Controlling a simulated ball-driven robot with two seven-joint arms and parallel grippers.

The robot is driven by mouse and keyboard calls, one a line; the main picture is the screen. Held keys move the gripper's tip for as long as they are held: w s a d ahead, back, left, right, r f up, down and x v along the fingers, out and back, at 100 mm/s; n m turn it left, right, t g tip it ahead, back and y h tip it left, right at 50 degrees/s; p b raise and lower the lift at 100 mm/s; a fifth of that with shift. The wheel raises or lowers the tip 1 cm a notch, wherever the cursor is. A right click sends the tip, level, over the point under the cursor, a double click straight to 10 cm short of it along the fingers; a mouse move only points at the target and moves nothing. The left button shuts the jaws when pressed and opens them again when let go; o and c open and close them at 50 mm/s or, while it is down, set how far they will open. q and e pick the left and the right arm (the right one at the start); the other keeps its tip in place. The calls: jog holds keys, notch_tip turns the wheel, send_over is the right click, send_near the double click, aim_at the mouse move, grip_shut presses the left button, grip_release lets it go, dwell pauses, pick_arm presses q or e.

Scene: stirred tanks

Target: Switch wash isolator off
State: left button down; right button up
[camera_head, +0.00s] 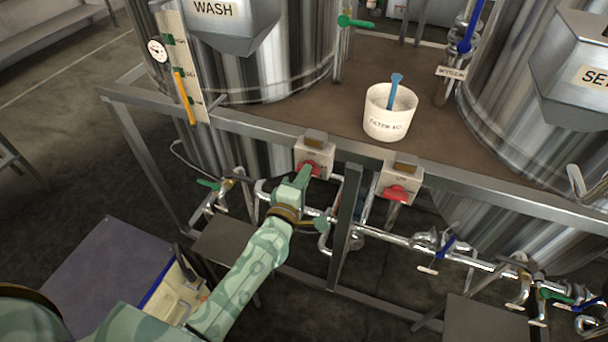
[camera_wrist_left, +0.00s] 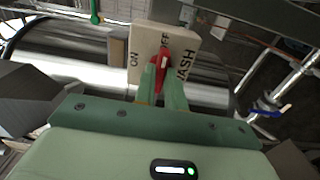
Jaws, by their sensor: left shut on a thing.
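The wash isolator (camera_head: 313,150) is a pale box with a red handle (camera_head: 312,168) on the front frame rail, below the tank marked WASH. In the left wrist view its pale face (camera_wrist_left: 180,42) carries ON, OFF and WASH. The red handle (camera_wrist_left: 164,58) stands nearly upright there, its upper end just below the OFF letters. My left gripper (camera_head: 303,178) reaches it from below. In the left wrist view, its green fingers (camera_wrist_left: 161,80) are shut on the handle and hide its lower part. My right gripper is not in view.
A second isolator (camera_head: 402,174) with a red handle is to the right on the same rail. A white tub (camera_head: 388,112) with a blue scoop stands on the brown deck behind. Pipes with valves (camera_head: 430,243) run below, and a steel post (camera_head: 345,225) stands right of my gripper.

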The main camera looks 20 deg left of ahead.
pick_arm(q)
jog(key=c, duration=1.5)
grip_release()
jog(key=shift+o, duration=0.2)
jog(key=shift+s, duration=0.15)
jog(key=s, duration=1.6)
jog(key=shift+a, duration=0.3)
